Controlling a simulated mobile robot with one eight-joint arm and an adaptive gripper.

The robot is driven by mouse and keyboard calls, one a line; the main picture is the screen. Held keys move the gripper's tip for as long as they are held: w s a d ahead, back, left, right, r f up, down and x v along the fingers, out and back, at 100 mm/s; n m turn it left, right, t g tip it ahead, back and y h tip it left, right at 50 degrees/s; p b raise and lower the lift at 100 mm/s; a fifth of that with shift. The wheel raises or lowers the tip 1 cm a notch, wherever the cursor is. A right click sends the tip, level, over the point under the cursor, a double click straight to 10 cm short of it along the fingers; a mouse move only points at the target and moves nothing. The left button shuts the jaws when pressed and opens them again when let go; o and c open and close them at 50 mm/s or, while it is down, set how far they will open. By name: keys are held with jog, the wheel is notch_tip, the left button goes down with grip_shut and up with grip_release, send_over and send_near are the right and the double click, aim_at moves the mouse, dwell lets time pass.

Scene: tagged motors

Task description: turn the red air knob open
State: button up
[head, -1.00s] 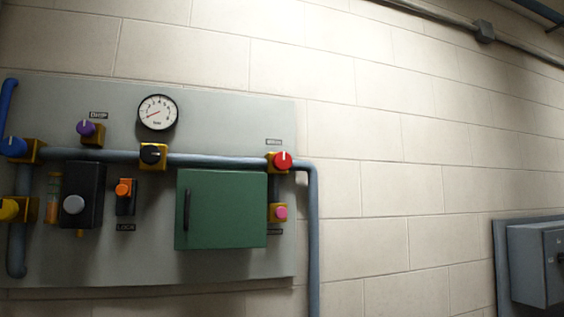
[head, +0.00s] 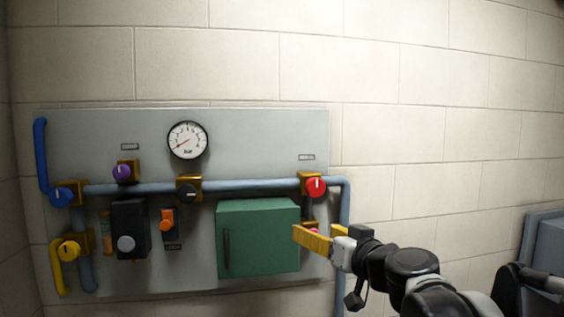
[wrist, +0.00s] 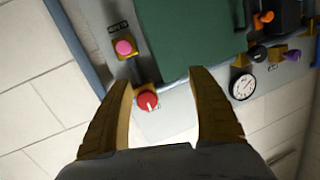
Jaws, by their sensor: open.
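The red knob (head: 316,188) sits on a yellow block at the right end of the blue-grey pipe on the wall panel (head: 70,140). A white line on it stands about upright in the head view. In the wrist view the red knob (wrist: 147,100) shows between my two fingers, nearer the left one. My gripper (head: 300,236) is open and empty, below the red knob in the head view. It overlaps the pink knob (head: 313,232), which is partly hidden there. The pink knob shows clear in the wrist view (wrist: 124,47).
A green cabinet (head: 258,238) with a dark handle is left of my gripper. The pipe (head: 345,215) bends down right of the red knob. A gauge (head: 187,140) and purple, black, orange, blue and yellow controls fill the panel's left. A grey box (head: 546,245) hangs at far right.

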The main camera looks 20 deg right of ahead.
jog(key=m+t+h+p, duration=0.1)
jog(key=h+p, duration=0.1)
jog(key=p, duration=0.1)
send_near(318, 187)
jog(key=w+p, duration=0.1)
jog(key=w, duration=0.9)
jog(key=shift+w+f, duration=0.1)
jog(key=shift+w, duration=0.3)
jog(key=shift+s, duration=0.1)
jog(key=c, duration=1.2)
